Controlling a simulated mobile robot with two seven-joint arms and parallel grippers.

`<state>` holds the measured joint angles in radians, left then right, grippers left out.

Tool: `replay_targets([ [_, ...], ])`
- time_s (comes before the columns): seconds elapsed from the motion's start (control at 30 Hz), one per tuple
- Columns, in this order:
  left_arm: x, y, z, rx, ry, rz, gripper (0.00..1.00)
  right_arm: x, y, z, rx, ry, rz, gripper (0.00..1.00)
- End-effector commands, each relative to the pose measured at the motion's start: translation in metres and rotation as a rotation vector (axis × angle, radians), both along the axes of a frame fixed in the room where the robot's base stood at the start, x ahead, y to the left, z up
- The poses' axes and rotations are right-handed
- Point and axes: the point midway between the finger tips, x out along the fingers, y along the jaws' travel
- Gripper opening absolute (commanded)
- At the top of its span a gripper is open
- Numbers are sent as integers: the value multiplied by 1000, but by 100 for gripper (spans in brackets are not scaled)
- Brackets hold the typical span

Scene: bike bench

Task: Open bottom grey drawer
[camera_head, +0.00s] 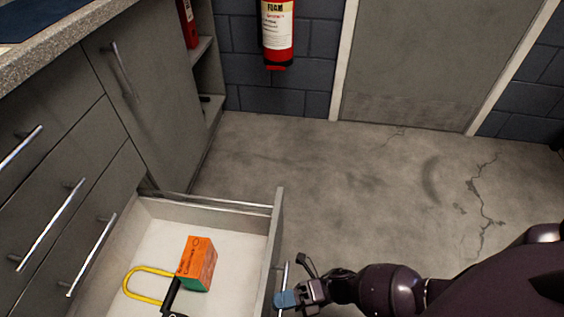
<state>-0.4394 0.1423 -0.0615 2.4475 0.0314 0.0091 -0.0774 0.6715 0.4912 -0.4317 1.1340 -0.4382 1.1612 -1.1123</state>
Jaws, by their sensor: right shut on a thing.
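The bottom grey drawer (272,240) stands pulled out from the cabinet, with its pale inside showing. In it lie an orange and green box (197,263) and a yellow U-shaped lock (140,272) with a black part. The drawer's metal handle (285,272) is on the outer side of its front panel. My right gripper (287,298) reaches in from the right and is shut on this handle near the bottom edge of the view. The near end of the drawer is cut off. My left gripper is not in view.
Closed grey drawers with bar handles (50,225) and a cabinet door (145,95) are at the left, under a worktop (50,40). A fire extinguisher (278,30) hangs on the back wall beside a grey door (410,60). The concrete floor (350,190) is clear.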

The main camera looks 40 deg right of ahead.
Motion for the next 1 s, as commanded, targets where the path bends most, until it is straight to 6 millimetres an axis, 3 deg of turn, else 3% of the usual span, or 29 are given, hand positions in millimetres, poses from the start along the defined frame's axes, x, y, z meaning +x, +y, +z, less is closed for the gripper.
replay_targets([
  [0.4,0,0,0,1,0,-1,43,2,-1,0,-1,-1,-4,0],
  [0.43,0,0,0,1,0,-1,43,2,-1,0,-1,-1,-4,16],
  [0.57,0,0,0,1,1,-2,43,1,-1,0,-1,-1,-3,35],
  [0.87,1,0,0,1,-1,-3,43,0,-1,0,0,0,-1,37],
  [1.0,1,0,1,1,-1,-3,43,-4,-11,-2,-2,0,-1,37],
])
